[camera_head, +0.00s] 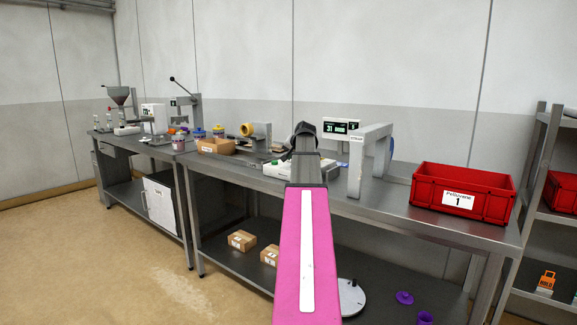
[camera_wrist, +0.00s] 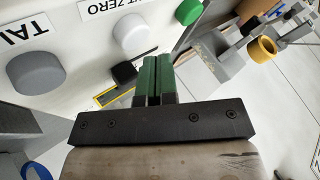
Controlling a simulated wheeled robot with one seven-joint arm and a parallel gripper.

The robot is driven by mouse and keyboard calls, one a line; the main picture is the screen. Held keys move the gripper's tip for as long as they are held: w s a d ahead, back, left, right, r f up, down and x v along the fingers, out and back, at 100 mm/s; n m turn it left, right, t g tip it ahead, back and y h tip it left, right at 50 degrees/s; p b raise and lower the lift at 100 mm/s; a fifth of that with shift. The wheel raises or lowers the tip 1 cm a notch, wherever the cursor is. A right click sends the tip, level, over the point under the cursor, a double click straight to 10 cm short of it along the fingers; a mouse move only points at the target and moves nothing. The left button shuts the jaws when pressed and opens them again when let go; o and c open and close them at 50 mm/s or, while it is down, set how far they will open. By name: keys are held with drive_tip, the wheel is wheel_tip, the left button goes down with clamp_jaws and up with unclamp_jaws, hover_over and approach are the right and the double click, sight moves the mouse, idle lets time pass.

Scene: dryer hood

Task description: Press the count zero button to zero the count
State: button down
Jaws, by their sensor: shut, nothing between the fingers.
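The white control panel (camera_head: 290,168) lies on the bench in the head view, partly hidden by my arm; its face (camera_wrist: 85,45) fills the upper left of the wrist view. A label (camera_wrist: 112,8) cut off at the frame's edge reads "...T ZERO", with a round white button (camera_wrist: 132,33) beside it. My gripper (camera_wrist: 155,75) has its green fingers together, empty, and its tips lie close to the white button in the picture. I cannot tell whether they touch. In the head view the display (camera_head: 340,127) shows 31.
A grey frame (camera_head: 366,150) stands right of the panel, and a red crate (camera_head: 480,180) is farther right.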

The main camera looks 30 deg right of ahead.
sight(290, 164)
drive_tip(key=shift+f, duration=0.1)
drive_tip(key=shift+f, duration=0.3)
drive_tip(key=shift+f, duration=0.8)
idle(1.2)
drive_tip(key=shift+r, duration=1.25)
drive_tip(key=shift+r, duration=2.5)
